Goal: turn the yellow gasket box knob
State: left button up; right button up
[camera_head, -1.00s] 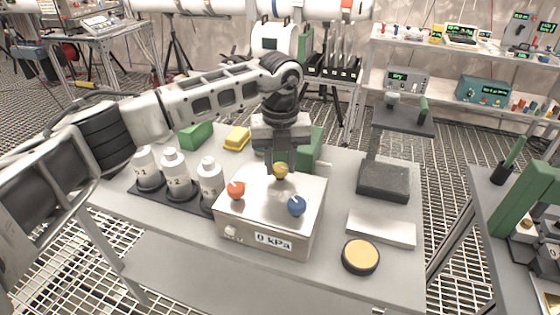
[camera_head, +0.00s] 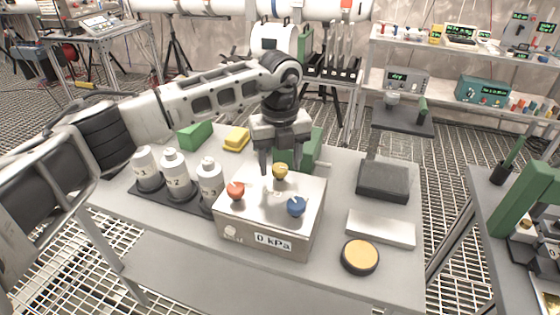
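The gasket box (camera_head: 262,222) is a grey metal box on the table, with a "0 kPa" label on its front. On its top are a yellow knob (camera_head: 280,171) at the back, a red knob (camera_head: 236,190) at the left and a blue knob (camera_head: 296,206) at the right. My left gripper (camera_head: 282,166) points down over the yellow knob. Its fingers are apart, one on each side of the knob, with gaps visible. The knob's exact angle is too small to tell. My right gripper is not in view.
Several white bottles (camera_head: 176,178) stand in a black tray left of the box. A yellow block (camera_head: 237,138) and a green block (camera_head: 195,135) lie behind. A black-and-orange disc (camera_head: 360,257), a pale slab (camera_head: 381,229) and a dark stand (camera_head: 384,181) are at the right.

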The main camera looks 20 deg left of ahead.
aim_at(280, 168)
pick_arm(q)
notch_tip(280, 168, up, 16)
jog(key=b, duration=0.1)
dwell(0.6)
jog(key=shift+s+f, duration=0.1)
dwell(4.0)
